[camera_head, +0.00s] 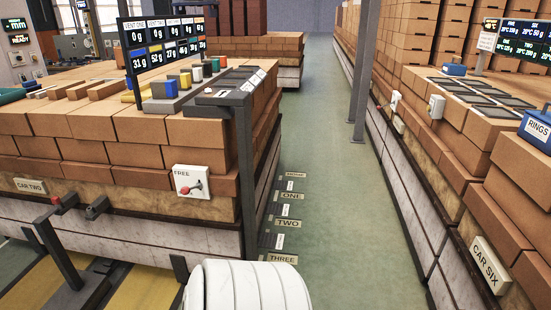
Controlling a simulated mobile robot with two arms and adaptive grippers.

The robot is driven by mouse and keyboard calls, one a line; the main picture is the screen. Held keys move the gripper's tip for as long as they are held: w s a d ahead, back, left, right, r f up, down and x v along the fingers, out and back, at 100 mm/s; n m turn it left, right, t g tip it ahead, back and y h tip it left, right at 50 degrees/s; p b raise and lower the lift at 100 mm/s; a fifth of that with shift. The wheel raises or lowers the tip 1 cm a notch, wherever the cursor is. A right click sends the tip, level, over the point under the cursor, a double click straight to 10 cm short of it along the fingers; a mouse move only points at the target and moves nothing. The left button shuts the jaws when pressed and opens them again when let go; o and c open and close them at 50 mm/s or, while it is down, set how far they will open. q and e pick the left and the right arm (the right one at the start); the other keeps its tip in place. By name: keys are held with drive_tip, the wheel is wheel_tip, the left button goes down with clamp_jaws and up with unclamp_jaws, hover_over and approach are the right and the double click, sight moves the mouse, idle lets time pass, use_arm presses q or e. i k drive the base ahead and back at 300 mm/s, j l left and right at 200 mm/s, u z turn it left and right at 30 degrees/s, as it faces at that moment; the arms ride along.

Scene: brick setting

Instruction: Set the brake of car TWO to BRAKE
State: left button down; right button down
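Car TWO (150,238) is the long stack of brown bricks on a pale, stained base at the left. Its CAR TWO plate (30,186) is on the left of the near side. A white brake panel (205,174) is fixed to the brick side near the car's right corner. The panel reads FREE, and its lever has a red knob (187,191) at the lower left. Neither of my grippers is in view.
A dark post with a red-tipped handle (57,200) stands before the car, beside a dark bracket (97,207). A green aisle (325,200) with floor marks ONE, TWO and THREE runs clear to the right. CAR SIX (485,265) borders it.

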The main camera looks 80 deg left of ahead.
sight(185, 191)
drive_tip(key=u, duration=3.15)
